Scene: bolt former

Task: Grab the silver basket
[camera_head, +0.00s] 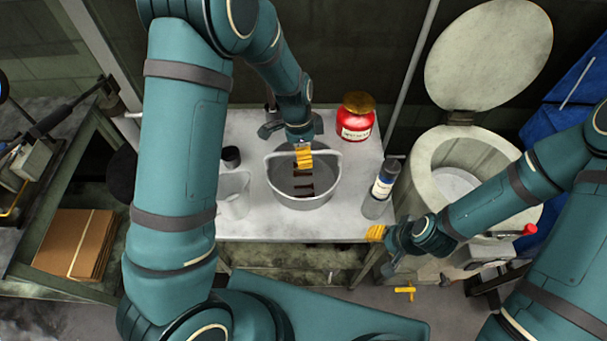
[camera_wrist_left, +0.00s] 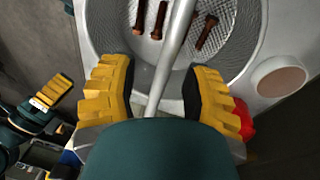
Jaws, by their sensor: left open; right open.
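The silver basket (camera_head: 304,197) stands on the pale table. It is a round mesh basket with a raised handle and several dark bolts inside. My left gripper (camera_head: 303,158) is above the basket at its handle. In the left wrist view my left gripper (camera_wrist_left: 158,100) is open, with the basket handle (camera_wrist_left: 172,60) running between its yellow fingers; I cannot tell if they touch it. The bolts (camera_wrist_left: 158,20) show in the basket (camera_wrist_left: 240,60). My right gripper (camera_head: 376,233) is open and empty by the table's front right edge, away from the basket.
A red jar with a brown lid (camera_head: 356,117) stands behind right of the basket. A clear bottle (camera_head: 381,188) stands to its right, a glass beaker (camera_head: 234,194) to its left. A round machine with an open lid (camera_head: 488,55) is at right. Cardboard (camera_head: 75,243) lies at left.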

